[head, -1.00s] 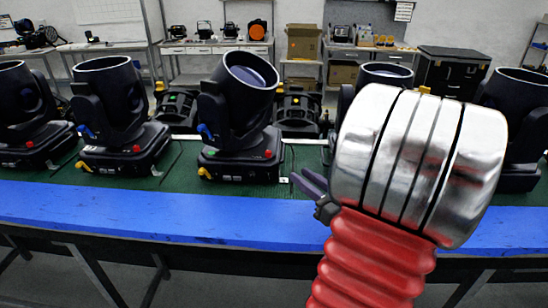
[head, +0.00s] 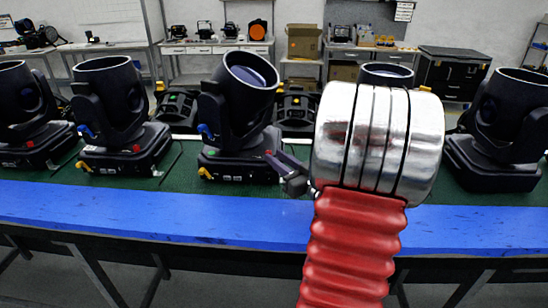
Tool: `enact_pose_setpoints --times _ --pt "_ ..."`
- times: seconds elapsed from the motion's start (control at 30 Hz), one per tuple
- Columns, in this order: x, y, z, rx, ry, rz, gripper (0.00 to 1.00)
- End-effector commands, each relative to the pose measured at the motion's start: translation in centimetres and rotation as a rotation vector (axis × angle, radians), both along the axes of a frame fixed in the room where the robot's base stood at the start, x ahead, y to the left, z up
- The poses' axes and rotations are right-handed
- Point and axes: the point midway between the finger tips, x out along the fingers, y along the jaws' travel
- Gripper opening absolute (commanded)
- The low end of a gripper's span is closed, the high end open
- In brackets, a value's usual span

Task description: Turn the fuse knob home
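Several black moving-head lights stand in a row on the bench. The middle one (head: 238,100) is nearest my gripper. It has a yellow knob (head: 205,173) at the front left of its base and a blue part (head: 204,130) on its arm. The light to its left (head: 112,105) has a red knob (head: 136,149) and a yellow one. I cannot tell which part is the fuse knob. My gripper (head: 275,159) is small and dark, its two fingers apart, at the right front of the middle light's base. It overlaps that corner in the picture; contact cannot be told.
The bench has a green mat (head: 170,165) and a blue front edge (head: 150,208). My silver and red arm hides much of another light (head: 386,75). One more light (head: 505,125) stands at the right. The blue strip is clear.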

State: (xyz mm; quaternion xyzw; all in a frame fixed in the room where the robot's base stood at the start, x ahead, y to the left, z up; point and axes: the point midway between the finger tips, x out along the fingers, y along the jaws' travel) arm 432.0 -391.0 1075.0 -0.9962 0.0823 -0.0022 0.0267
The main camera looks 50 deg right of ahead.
Motion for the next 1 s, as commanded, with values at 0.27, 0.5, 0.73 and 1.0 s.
enact_pose_setpoints --times 0.27,0.5,0.73,1.0 --pt "1.8 -0.3 0.0 0.000 0.000 0.000 0.24" --pt "1.8 -0.3 0.0 0.000 0.000 -0.001 0.24" --pt "1.8 -0.3 0.0 0.000 0.000 -0.001 0.09" --pt "1.8 -0.3 0.0 0.000 0.000 -0.001 0.00"
